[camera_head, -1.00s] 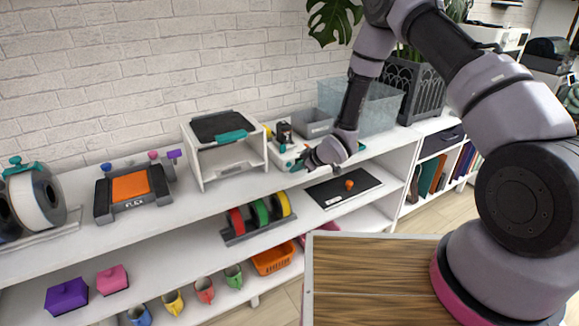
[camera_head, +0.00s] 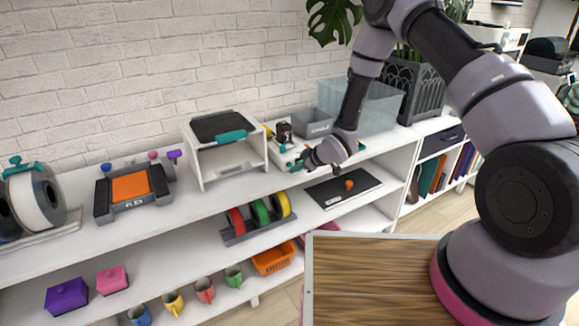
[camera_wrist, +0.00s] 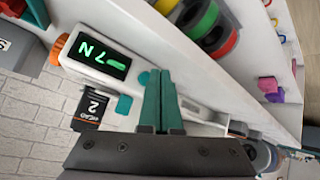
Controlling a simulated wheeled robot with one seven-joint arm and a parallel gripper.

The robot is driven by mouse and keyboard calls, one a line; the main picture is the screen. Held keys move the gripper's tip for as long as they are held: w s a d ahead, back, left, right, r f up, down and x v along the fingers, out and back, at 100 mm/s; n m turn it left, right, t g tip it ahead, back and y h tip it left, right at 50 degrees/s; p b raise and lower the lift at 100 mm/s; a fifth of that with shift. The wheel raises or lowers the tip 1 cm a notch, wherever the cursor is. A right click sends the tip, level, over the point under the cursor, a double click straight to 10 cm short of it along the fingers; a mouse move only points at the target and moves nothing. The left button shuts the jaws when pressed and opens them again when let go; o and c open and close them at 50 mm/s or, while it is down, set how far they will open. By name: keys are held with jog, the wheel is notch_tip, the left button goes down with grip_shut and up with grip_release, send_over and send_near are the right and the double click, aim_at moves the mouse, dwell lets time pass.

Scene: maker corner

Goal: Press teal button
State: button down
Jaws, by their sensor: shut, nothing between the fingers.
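A white device (camera_wrist: 90,76) with a lit green display and an orange knob lies under my gripper in the wrist view. Two teal patches show on its face: one (camera_wrist: 143,79) beside my fingertips, the other (camera_wrist: 124,104) a little further left and lower. I cannot tell which is the button. My gripper (camera_wrist: 160,73) has its teal fingers together, with nothing between them. Whether the tips touch the device is unclear. In the head view the device (camera_head: 281,160) stands on the shelf top, and my gripper (camera_head: 297,167) is at its right front, partly hiding it.
A white stand (camera_head: 194,165) with a black and teal top is to the left. A grey bin (camera_head: 312,124) and a clear bin (camera_head: 377,105) stand behind. Spools (camera_head: 260,212) sit below.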

jog(key=shift+w, duration=0.15)
jog(key=shift+w+a, duration=0.2)
jog(key=shift+w, duration=0.05)
jog(key=shift+w+a, duration=0.25)
jog(key=shift+w, duration=0.05)
dwell(0.6)
dwell(0.4)
jog(key=shift+s+d, duration=0.45)
jog(key=shift+s, duration=0.25)
jog(key=s+d, duration=0.1)
jog(key=s, duration=0.1)
jog(key=s+d, duration=0.1)
jog(key=s, duration=0.1)
jog(key=shift+d, duration=0.4)
